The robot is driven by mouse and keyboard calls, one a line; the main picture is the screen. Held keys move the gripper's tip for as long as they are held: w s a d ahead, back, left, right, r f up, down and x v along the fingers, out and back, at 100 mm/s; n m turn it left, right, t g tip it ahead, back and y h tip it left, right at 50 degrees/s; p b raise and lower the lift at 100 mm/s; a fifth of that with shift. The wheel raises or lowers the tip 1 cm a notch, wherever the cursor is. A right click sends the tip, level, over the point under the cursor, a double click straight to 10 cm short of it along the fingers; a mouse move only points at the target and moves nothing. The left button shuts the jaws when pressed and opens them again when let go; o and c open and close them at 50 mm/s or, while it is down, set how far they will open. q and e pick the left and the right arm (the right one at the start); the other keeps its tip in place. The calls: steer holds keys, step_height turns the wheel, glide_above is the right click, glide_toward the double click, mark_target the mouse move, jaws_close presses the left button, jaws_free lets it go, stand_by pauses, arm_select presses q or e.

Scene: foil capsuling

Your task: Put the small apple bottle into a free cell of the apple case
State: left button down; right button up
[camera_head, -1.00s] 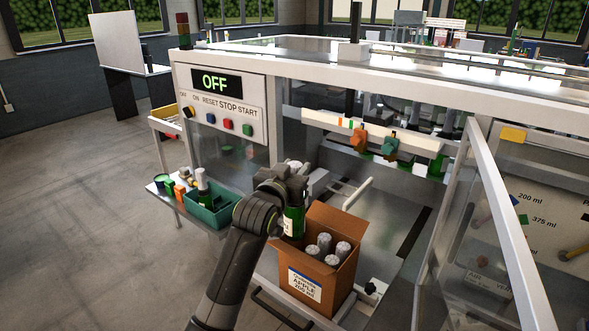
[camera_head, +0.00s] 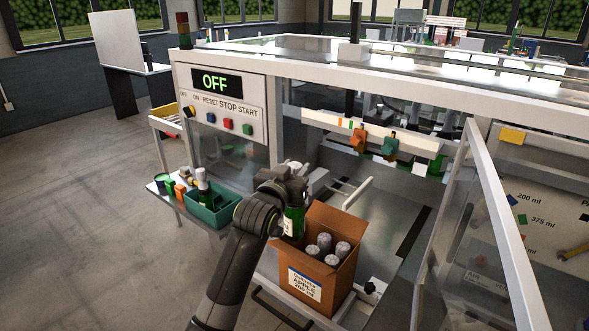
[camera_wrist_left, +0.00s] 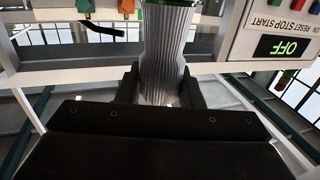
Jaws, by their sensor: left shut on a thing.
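The small apple bottle (camera_head: 293,222), green with a silver foil neck, hangs upright from my left gripper (camera_head: 290,183). The gripper is shut on its foil neck (camera_wrist_left: 166,50), which shows between the two fingers in the left wrist view. The apple case (camera_head: 346,284) is an open cardboard box with a label reading APPLE 200 ml. Several foil-topped bottles (camera_head: 325,242) stand in it. The held bottle is at the case's left back side; its lower end is partly behind the cardboard, and I cannot tell whether it is inside. The cell floors are hidden. My right gripper is out of view.
A green bin (camera_head: 213,218) with a bottle stands on a side shelf to the left. The machine's control panel (camera_head: 228,115) reads OFF. A white-framed glass door (camera_head: 500,225) stands to the right of the case. A black knob (camera_head: 370,287) sits close to the case's right side.

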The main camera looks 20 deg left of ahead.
mark_target(290, 229)
arm_select(q)
steer(key=shift+r, duration=0.15)
steer(key=shift+f+b, duration=0.8)
steer(key=shift+f, duration=0.75)
steer(key=shift+f+b, duration=1.15)
steer(key=shift+f, duration=0.9)
steer(key=shift+f+b, duration=2.65)
steer(key=shift+f, duration=1.95)
steer(key=c, duration=0.9)
jaws_free()
steer(key=shift+s, duration=0.1)
